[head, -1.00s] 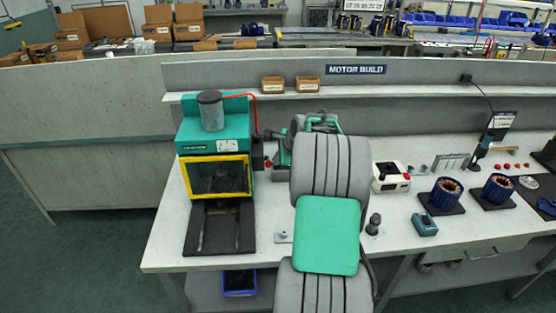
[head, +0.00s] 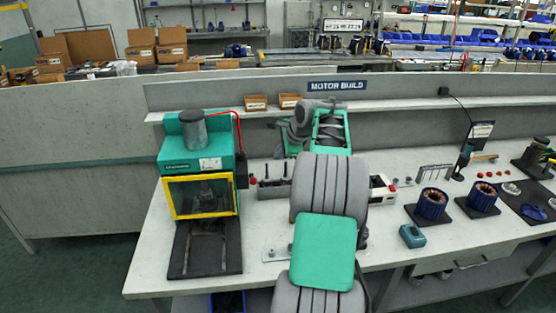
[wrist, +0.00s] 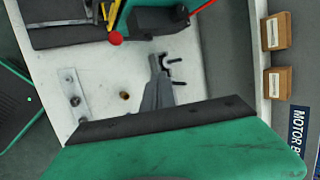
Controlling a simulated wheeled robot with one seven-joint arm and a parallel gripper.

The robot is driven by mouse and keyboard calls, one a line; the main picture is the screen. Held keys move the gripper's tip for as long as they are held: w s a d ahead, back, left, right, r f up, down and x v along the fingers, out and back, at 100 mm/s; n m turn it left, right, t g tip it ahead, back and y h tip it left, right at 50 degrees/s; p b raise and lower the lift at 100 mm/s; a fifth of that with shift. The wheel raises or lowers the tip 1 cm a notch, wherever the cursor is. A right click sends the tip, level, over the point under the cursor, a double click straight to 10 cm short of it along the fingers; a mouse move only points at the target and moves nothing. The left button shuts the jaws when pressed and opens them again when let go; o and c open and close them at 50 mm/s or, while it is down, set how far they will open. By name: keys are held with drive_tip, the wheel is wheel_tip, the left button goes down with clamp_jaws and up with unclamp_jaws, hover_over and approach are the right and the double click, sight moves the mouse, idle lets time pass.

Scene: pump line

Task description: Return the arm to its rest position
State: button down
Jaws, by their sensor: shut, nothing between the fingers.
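My arm (head: 330,190) is folded up in front of the bench in the head view, its green and grey links rising over the bench top. My gripper (wrist: 158,62) shows in the wrist view as narrow grey fingers beyond the green hand. It is shut and empty, above the pale bench top. In the head view the fingers are hidden behind the arm.
The green press (head: 198,160) with a yellow-framed guard stands left of my arm. Two blue-cased stators (head: 432,203) (head: 482,197) and a teal box (head: 412,236) are to the right. Two small cartons (head: 256,103) (head: 289,101) sit on the shelf.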

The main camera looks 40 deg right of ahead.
drive_tip(key=s+a+f+n+g+y, duration=0.1)
drive_tip(key=s+a+f+n+g, duration=0.25)
drive_tip(key=s+f+n, duration=0.8)
drive_tip(key=s+a+f+n+g, duration=0.3)
drive_tip(key=s+a+n, duration=0.1)
drive_tip(key=s+a, duration=0.35)
drive_tip(key=s+a+r+n, duration=0.2)
drive_tip(key=s+a, duration=0.1)
drive_tip(key=a, duration=0.6)
drive_tip(key=s+a+r+n, duration=0.1)
drive_tip(key=s+a+r, duration=0.15)
drive_tip(key=a, duration=0.65)
drive_tip(key=w+a+r+n+t, duration=0.1)
drive_tip(key=a+r+n+t, duration=0.1)
drive_tip(key=a, duration=0.4)
drive_tip(key=w+a+r+n+t, duration=0.1)
drive_tip(key=w+a+r+n, duration=0.1)
drive_tip(key=a+r, duration=0.3)
drive_tip(key=shift+a+r+n+t, duration=0.3)
drive_tip(key=shift+a+n+t, duration=0.05)
drive_tip(key=shift+a+n, duration=0.3)
